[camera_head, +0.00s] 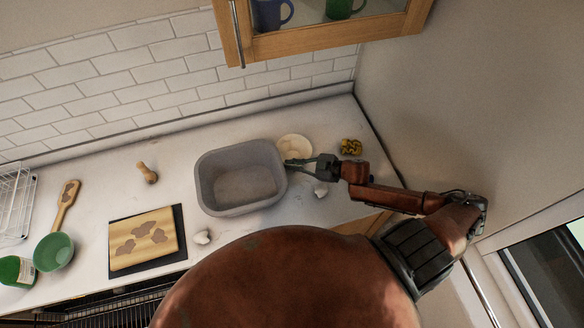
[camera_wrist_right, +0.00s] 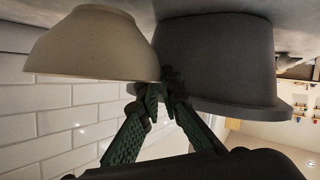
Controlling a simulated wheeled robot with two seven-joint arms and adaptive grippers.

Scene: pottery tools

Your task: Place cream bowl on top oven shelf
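The cream bowl (camera_head: 294,146) is upright at the back of the counter, right of the grey basin. In the right wrist view the cream bowl (camera_wrist_right: 95,45) appears inverted, its wide rim toward my fingers. My right gripper (camera_head: 298,162) is at the bowl's near rim; in the wrist view its fingertips (camera_wrist_right: 162,88) are close together at the rim's edge and appear shut on it. Whether the bowl's base is clear of the counter is hard to tell. Dark oven racks (camera_head: 105,312) show below the counter's front edge, partly hidden by my body. My left gripper is not visible.
The grey basin (camera_head: 206,190) stands close beside the bowl and gripper. A wooden board (camera_head: 165,222), green bowl (camera_head: 54,251) and dish rack (camera_head: 14,200) are at left. A cabinet (camera_head: 300,42) hangs above.

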